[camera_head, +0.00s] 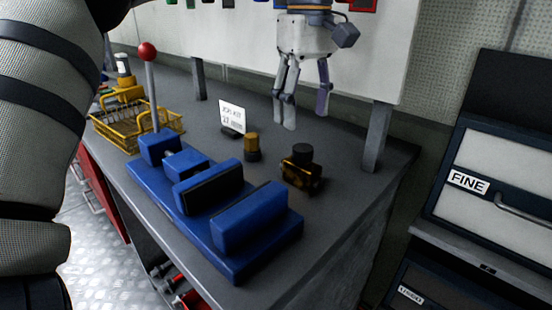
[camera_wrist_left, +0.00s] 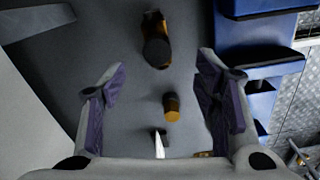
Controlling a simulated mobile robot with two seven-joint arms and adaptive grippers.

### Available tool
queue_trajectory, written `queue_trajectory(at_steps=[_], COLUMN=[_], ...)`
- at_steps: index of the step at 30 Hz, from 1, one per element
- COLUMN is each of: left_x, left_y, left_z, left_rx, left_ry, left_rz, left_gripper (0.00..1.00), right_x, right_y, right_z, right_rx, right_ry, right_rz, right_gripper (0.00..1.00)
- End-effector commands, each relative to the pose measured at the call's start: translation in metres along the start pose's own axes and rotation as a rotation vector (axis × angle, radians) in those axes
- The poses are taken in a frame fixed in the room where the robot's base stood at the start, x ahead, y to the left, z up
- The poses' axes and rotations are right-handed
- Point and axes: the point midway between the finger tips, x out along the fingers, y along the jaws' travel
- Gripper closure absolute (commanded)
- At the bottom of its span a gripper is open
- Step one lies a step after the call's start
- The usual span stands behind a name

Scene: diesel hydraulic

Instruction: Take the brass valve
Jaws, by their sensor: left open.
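A dark-capped brass piece with a blocky body, which looks like the brass valve (camera_head: 301,174), stands on the grey bench top right of centre in the head view. In the left wrist view the valve (camera_wrist_left: 155,42) is at the top middle, around and beyond the fingertip line. My left gripper (camera_head: 305,117) is open and empty above the bench, behind the valve. Its spread fingers frame the left wrist view (camera_wrist_left: 159,66). My right gripper is not in view.
A blue vise-like fixture (camera_head: 186,217) lies along the bench's front edge, near the valve. A small white card (camera_head: 232,117) stands behind the brass cylinder. A yellow wire basket (camera_head: 110,130) is at the left. A panel post (camera_head: 377,137) rises at the right.

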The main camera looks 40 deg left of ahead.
Motion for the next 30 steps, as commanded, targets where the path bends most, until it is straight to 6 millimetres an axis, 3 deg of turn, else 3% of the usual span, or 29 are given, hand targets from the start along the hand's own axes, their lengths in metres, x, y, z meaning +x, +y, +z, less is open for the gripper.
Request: queue_trajectory(at_steps=[5,16,23,26,30], left_x=[0.006,0.070,0.075,0.075,0.075], left_y=[0.000,0.004,0.004,0.004,0.004], left_z=[0.000,0.000,0.000,0.000,0.000], left_rx=[0.001,0.001,0.000,0.000,0.000], left_ry=[0.001,0.002,0.002,0.002,0.002], left_rz=[-0.001,0.000,0.002,0.001,0.001], left_gripper=[0.44,0.44,0.44,0.60,0.91], right_x=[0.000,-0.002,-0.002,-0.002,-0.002], right_y=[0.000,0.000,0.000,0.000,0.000], right_z=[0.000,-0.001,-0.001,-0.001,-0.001], right_rx=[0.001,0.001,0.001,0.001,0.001], right_ry=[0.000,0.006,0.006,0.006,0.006], right_rz=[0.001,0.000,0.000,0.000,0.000], right_gripper=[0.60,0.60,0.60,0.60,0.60])
